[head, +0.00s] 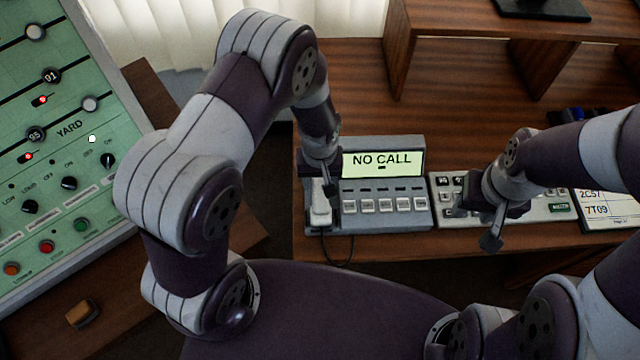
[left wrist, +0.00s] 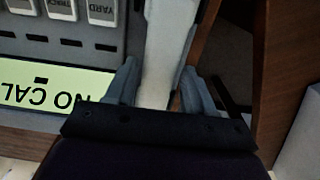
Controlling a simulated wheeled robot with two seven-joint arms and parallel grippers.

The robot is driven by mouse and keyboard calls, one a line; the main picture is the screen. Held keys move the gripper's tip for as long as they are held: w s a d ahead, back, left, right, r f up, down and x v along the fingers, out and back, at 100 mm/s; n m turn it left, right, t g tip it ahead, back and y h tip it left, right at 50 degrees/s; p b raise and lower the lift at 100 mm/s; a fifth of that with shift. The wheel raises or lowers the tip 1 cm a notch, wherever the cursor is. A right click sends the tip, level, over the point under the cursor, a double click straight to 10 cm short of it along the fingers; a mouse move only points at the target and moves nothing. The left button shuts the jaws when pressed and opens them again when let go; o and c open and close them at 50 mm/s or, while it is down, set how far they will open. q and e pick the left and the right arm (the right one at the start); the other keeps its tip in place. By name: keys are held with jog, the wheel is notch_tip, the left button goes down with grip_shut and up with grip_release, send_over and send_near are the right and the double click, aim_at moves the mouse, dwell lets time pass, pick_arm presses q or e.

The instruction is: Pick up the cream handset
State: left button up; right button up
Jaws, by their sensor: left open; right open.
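The cream handset (head: 320,213) rests at the left end of the grey phone unit (head: 385,216), whose screen reads "NO CALL". In the head view my left gripper (head: 328,188) is over the handset and hides its upper part. In the left wrist view the handset (left wrist: 166,45) runs between the two fingers of my open left gripper (left wrist: 160,75), one finger on each side. I cannot tell whether the fingers touch it. My right gripper (head: 488,222) is open and empty, above the front of the keypad panel.
The keypad panel (head: 545,212) and a white card (head: 605,212) stand right of the phone unit on the wooden desk (head: 345,80). A green control panel (head: 70,160) is at the left. A dark cord hangs below the handset. The desk behind the unit is clear.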

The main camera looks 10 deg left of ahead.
aim_at(320, 183)
pick_arm(q)
notch_tip(320, 183, down, 2)
jog(key=shift+w+f, duration=0.1)
jog(key=shift+f, duration=0.05)
jog(key=c, duration=0.8)
jog(key=shift+c, duration=0.2)
notch_tip(320, 183, up, 10)
jog(key=shift+r, duration=0.1)
